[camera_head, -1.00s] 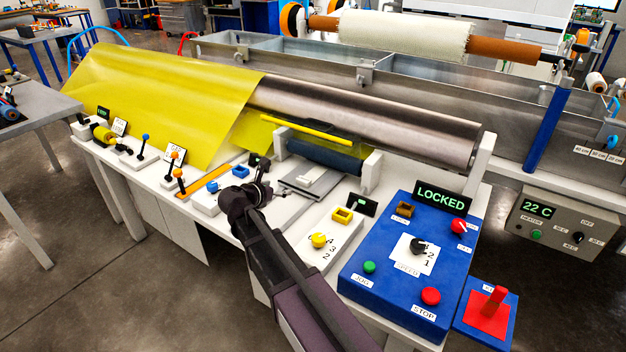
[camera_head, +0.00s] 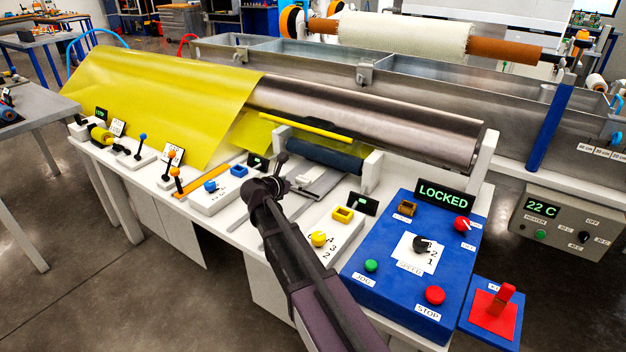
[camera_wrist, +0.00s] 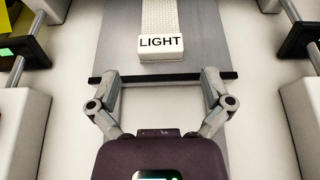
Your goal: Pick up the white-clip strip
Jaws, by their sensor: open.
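The strip with the white clip (camera_wrist: 160,47) shows in the wrist view. The clip is a white block marked LIGHT at the near end of a pale woven strip (camera_wrist: 172,14), which lies on a flat grey plate (camera_wrist: 118,45). My gripper (camera_wrist: 160,76) is open and empty. Its two fingers reach to the plate's dark near edge, one on each side of the clip's line, with the clip just beyond them. In the head view my gripper (camera_head: 281,174) is at the plate's left side, and my arm hides part of the plate. The strip's far end is out of the wrist view.
White blocks flank the plate on both sides in the wrist view. In the head view a dark blue roller (camera_head: 325,156) lies behind the plate. A yellow knob (camera_head: 319,239) and the blue control box (camera_head: 382,274) stand to the right.

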